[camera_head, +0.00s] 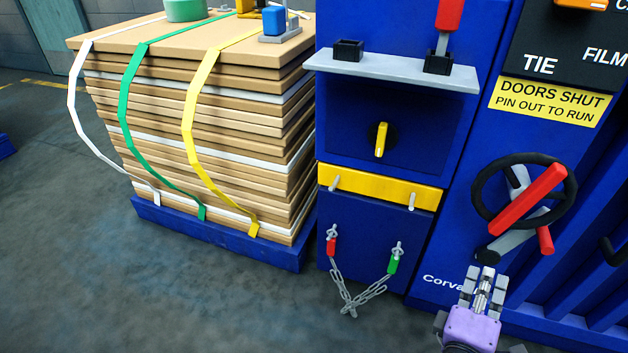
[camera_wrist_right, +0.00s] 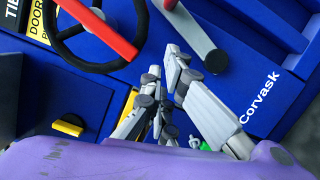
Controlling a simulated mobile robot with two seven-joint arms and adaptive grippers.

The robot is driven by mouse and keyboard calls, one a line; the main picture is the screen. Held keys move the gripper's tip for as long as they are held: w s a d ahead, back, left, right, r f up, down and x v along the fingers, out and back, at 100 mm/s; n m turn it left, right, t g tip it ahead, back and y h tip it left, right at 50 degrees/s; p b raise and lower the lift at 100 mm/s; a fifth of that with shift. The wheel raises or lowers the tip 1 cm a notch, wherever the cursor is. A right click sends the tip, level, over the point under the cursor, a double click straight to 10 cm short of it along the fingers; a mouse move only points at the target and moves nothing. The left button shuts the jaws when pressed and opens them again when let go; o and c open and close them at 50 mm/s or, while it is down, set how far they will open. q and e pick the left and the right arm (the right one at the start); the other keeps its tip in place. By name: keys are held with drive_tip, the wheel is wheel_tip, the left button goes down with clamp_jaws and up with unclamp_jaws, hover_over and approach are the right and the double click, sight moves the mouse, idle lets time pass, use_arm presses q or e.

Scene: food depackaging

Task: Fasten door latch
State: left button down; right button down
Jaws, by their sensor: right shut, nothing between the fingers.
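On the blue machine door in the head view there is a black handwheel (camera_head: 476,193) with a red bar (camera_head: 530,198) slanting across it. A grey lever (camera_head: 513,244) runs from a dark round pivot at the wheel's lower left. I cannot tell which of these is the latch. The wrist view shows the wheel (camera_wrist_right: 100,68), the red bar (camera_wrist_right: 97,25) and the grey lever (camera_wrist_right: 186,28). My right gripper (camera_head: 484,272) is shut and empty, just below the lever's pivot; its fingertips (camera_wrist_right: 170,68) point up toward it. The left gripper is out of view.
A yellow sign (camera_head: 550,102) is above the wheel. Left of the door, a blue cabinet has a grey shelf (camera_head: 390,70), a yellow knob (camera_head: 381,140) and a hanging chain (camera_head: 349,305). A strapped cardboard stack (camera_head: 240,130) stands on a blue pallet. Floor in front is clear.

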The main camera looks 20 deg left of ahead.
drive_tip(key=shift+r, duration=0.1)
drive_tip(key=w+d+r+b, duration=0.1)
drive_tip(key=w+d, duration=0.5)
drive_tip(key=w, duration=0.3)
drive_tip(key=shift+w+b, duration=0.35)
drive_tip(key=shift+w, duration=0.05)
drive_tip(key=shift+r, duration=0.15)
